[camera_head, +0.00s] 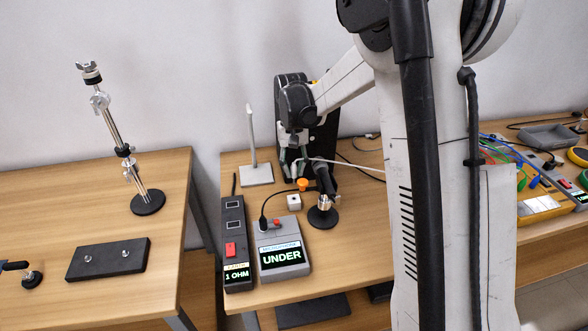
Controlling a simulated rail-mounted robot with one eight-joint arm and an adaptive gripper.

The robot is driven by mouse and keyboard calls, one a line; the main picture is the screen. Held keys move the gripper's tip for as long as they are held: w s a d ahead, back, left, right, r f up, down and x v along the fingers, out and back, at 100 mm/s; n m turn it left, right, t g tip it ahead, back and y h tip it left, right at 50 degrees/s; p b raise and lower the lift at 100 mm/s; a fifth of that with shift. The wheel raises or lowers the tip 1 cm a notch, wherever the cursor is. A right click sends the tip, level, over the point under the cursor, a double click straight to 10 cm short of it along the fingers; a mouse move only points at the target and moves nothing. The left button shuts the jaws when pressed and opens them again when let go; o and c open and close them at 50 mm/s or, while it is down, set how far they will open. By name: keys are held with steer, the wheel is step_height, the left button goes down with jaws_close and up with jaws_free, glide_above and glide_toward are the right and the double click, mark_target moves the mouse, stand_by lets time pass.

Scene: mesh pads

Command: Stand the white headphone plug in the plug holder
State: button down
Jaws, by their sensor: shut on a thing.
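My gripper (294,174) points down over the back of the middle table, in front of a black upright block. It is shut on the white headphone plug, which is too small and too covered by the fingers to make out. A thin white cable (345,164) runs right from the fingers and passes behind my arm. A small white block (294,202), which may be the plug holder, sits on the table just in front of and below the gripper. An orange knob-like piece (302,184) shows between the gripper and this block.
A round black base (322,218) with a silver post stands right of the white block. A white upright stand (257,174) is left of the gripper. My arm hides the table's right part.

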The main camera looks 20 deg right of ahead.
steer(key=b, duration=0.4)
glide_above(294, 200)
steer(key=shift+w+d+f, duration=0.1)
steer(key=shift+w+f, duration=0.1)
steer(key=shift+f, duration=1.15)
steer(key=shift+w+f, duration=0.15)
steer(key=shift+f, duration=1.2)
steer(key=shift+f+b, duration=1.95)
steer(key=shift+f, duration=0.1)
steer(key=c, duration=1.5)
jaws_free()
steer(key=shift+c, duration=0.2)
step_height(294, 200, up, 12)
steer(key=w, duration=0.1)
steer(key=shift+w, duration=0.4)
steer(key=shift+d, duration=0.1)
